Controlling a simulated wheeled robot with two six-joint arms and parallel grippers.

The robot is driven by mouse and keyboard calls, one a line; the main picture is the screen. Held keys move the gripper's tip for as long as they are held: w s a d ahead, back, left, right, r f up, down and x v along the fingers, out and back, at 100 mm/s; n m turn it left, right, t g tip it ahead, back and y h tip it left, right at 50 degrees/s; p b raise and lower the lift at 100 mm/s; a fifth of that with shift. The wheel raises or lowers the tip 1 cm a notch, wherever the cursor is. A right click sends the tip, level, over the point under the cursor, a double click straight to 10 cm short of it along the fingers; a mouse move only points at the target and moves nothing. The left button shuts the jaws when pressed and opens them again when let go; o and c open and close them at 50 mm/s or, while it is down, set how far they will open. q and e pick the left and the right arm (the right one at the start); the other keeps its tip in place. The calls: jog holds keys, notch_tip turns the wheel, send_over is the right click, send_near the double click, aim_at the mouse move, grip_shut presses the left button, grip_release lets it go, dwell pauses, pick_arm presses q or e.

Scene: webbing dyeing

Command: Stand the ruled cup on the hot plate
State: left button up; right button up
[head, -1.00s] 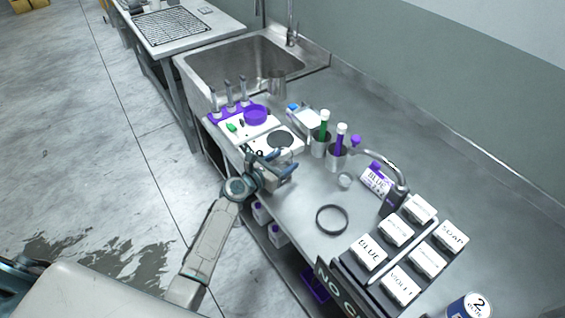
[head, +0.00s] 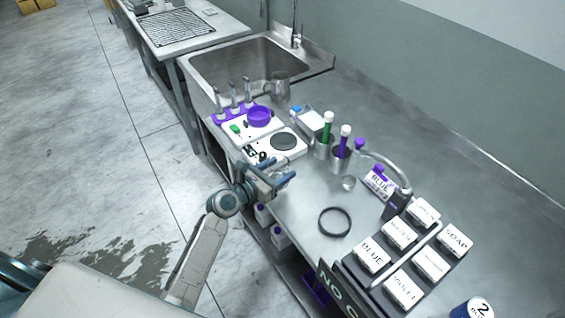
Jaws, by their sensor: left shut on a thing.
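The hot plate (head: 298,150) is a white box with a dark round disc (head: 284,141) on top; the disc is bare. My left gripper (head: 279,173) is at the counter's front edge, just in front of the hot plate. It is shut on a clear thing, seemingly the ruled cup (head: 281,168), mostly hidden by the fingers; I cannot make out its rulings. My right gripper is not in view.
Metal holders with a green tube (head: 327,128) and a purple tube (head: 344,142) stand right of the hot plate. A scale with a purple bowl (head: 259,116) is behind left. A small clear dish (head: 348,182) and black ring (head: 335,222) lie nearer.

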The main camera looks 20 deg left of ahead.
pick_arm(q)
jog(key=s+b, duration=0.1)
jog(key=s, duration=0.8)
jog(key=shift+s+a+r, duration=0.2)
jog(key=shift+s+r, duration=0.1)
jog(key=shift+r, duration=0.15)
dwell(1.0)
